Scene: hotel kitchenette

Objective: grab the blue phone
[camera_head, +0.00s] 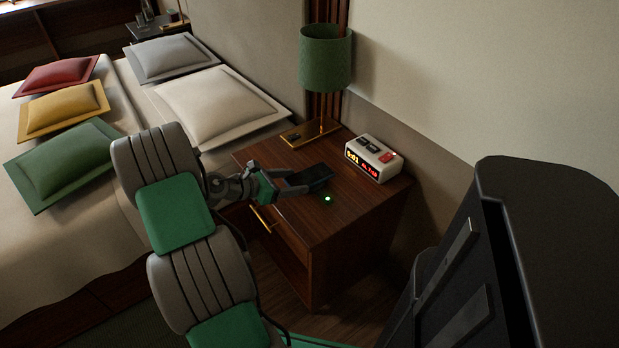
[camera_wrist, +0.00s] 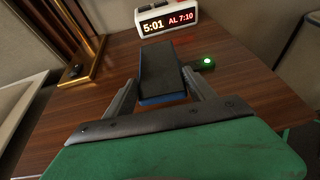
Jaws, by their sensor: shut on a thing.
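The blue phone (camera_wrist: 162,72) has a dark face and a blue edge. In the wrist view it lies between the two fingers of my gripper (camera_wrist: 160,98), which is shut on its near end. In the head view the phone (camera_head: 309,179) shows as a dark slab over the nightstand top, and my gripper (camera_head: 280,182) reaches it from the left. I cannot tell whether the phone touches the wood or is slightly raised.
The wooden nightstand (camera_head: 345,220) carries a lit alarm clock (camera_head: 374,158) at the back right and a green lamp (camera_head: 325,60) on a brass base. A small green light (camera_head: 327,199) glows beside the phone. The bed (camera_head: 70,230) is at the left, the wall behind.

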